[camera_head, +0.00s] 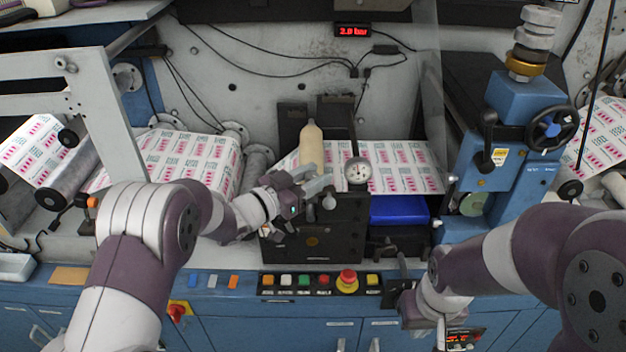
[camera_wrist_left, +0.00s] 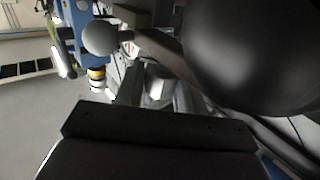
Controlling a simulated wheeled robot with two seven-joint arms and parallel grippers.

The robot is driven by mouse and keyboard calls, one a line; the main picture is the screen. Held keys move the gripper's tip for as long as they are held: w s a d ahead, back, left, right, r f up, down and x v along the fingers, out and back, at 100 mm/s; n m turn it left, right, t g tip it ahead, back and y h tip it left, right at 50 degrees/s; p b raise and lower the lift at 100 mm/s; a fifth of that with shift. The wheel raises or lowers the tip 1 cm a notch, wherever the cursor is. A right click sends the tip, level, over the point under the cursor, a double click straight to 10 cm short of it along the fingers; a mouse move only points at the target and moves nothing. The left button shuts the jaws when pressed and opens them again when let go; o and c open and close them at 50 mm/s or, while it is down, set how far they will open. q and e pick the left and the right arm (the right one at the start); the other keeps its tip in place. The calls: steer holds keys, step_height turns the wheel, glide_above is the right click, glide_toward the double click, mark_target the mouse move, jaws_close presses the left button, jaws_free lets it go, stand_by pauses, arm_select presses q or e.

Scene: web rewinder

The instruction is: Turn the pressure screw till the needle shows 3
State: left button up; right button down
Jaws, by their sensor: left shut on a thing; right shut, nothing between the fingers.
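The pressure gauge (camera_head: 357,170) is a small round white dial on the front of the dark unit in the middle. Its needle is too small to read. My left gripper (camera_head: 318,188) reaches in from the left, just left of the gauge, and is shut on the pressure screw (camera_head: 329,203), a small grey knob partly hidden by the fingers. The wrist view shows a pale part (camera_wrist_left: 156,86) at the fingers, too dark to make out fully. My right gripper (camera_head: 402,268) is shut and empty, in front of the bench at lower right.
A pale bottle-shaped handle (camera_head: 311,145) stands upright just behind my left gripper. A red display (camera_head: 352,30) reads in bar. A row of buttons with a red emergency stop (camera_head: 347,279) runs along the front. A blue handwheel unit (camera_head: 510,140) stands at right.

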arm_select(q)
steer(key=shift+r+m+g+h, duration=0.1)
steer(key=shift+m+g+h, duration=0.85)
steer(key=shift+g, duration=0.35)
steer(key=o, duration=0.9)
steer(key=shift+o, duration=0.2)
steer(key=shift+a, duration=0.15)
